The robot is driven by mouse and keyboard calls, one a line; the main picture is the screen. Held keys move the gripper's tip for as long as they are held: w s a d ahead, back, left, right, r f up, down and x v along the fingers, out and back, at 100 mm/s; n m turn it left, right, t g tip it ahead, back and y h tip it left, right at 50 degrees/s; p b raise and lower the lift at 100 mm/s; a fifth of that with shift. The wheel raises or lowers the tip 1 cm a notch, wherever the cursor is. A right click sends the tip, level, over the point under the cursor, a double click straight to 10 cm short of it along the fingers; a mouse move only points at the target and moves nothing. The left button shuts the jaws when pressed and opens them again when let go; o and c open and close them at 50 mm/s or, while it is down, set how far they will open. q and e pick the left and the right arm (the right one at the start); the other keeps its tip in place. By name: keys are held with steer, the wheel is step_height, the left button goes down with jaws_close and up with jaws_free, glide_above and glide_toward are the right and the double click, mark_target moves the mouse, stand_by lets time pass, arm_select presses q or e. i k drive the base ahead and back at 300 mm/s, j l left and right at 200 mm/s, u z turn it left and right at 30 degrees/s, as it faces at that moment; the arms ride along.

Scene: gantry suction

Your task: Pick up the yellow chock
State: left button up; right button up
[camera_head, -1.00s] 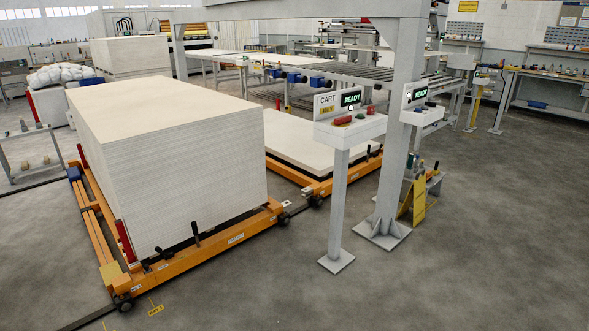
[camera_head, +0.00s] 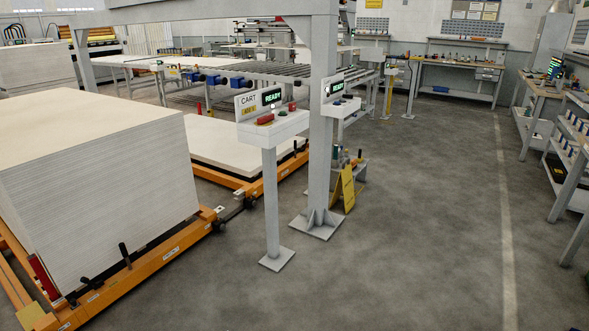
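I cannot clearly make out a yellow chock in this view. A yellow panel with a dark label (camera_head: 346,188) stands at the foot of the grey gantry post (camera_head: 322,130), in front of a small low stand holding dark items. I cannot tell whether a chock is among those items. Neither of my grippers is in view.
An orange cart (camera_head: 150,266) carries a tall board stack (camera_head: 110,185) at left; a second cart holds a low stack (camera_head: 235,147). A grey console (camera_head: 271,195) stands before the gantry. Open floor (camera_head: 420,230) lies at right, with workbenches (camera_head: 568,180) along the edge.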

mark_target(360, 160)
steer(key=i+l+z, duration=0.4)
steer(key=i, duration=0.75)
steer(key=i+l+z, duration=0.1)
steer(key=i+z, duration=0.3)
steer(key=i, duration=2.75)
